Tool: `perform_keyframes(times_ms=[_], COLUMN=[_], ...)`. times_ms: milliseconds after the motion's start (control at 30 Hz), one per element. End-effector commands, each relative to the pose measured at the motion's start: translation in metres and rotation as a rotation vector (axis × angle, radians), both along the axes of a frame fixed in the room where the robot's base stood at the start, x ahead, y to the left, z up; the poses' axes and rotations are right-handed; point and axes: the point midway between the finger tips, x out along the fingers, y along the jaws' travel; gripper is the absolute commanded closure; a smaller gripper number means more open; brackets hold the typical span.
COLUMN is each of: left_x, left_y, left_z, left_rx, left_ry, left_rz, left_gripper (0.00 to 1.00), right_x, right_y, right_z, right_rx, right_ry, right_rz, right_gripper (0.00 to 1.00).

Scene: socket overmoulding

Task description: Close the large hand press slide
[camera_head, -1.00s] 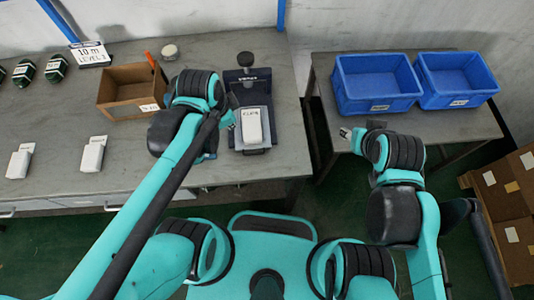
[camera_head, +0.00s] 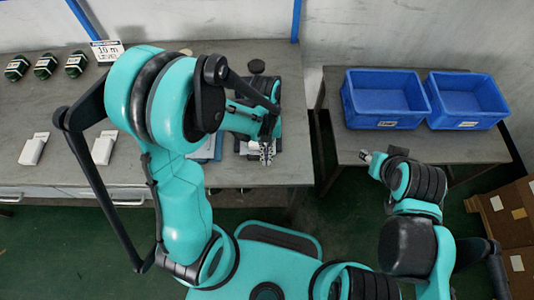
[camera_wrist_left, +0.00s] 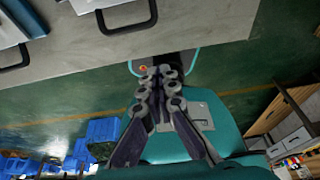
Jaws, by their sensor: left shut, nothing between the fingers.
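The large hand press (camera_head: 290,86) stands on the grey workbench, mostly covered by my left arm; its round black knob (camera_head: 257,66) shows at the back. Part of its slide with a pale top (camera_wrist_left: 90,4) and black bar handle (camera_wrist_left: 127,22) shows at the top of the left wrist view. My left gripper (camera_head: 267,157) is shut and empty, over the bench's front edge, in front of and to the right of the handle, apart from it in the wrist view. My right gripper (camera_head: 366,157) hangs by the right table, its fingers too small to judge.
A second black handle (camera_wrist_left: 14,56) lies left of the first. Two blue bins (camera_head: 388,124) (camera_head: 468,125) stand on the right table. White parts (camera_head: 33,150) and several dark green parts (camera_head: 45,67) lie on the left of the workbench (camera_head: 60,115). Cardboard boxes (camera_head: 515,235) are at right.

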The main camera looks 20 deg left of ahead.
Motion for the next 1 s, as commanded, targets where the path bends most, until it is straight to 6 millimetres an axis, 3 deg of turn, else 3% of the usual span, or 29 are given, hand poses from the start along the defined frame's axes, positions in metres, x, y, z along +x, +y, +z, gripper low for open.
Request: perform_keyframes(times_ms=[33, 300, 600, 1000], left_x=[-0.003, -0.020, 0.014, 0.018], left_y=[-0.001, -0.007, 0.004, 0.005], left_z=[-0.015, -0.070, -0.061, -0.060], left_rx=[0.000, -0.001, 0.001, 0.001], left_ry=[0.000, -0.001, -0.002, -0.002], left_rz=[0.000, 0.000, 0.002, 0.002], left_gripper=[1.00, 1.00, 1.00, 1.00], right_x=[0.000, 0.000, 0.000, 0.000], right_y=[0.000, 0.000, 0.000, 0.000], right_z=[-0.009, -0.032, -0.035, -0.035], right_rx=[0.000, 0.000, 0.000, 0.000], right_ry=[0.000, 0.000, 0.000, 0.000], right_rz=[0.000, 0.000, 0.000, 0.000], right_gripper=[0.60, 0.60, 0.60, 0.60])
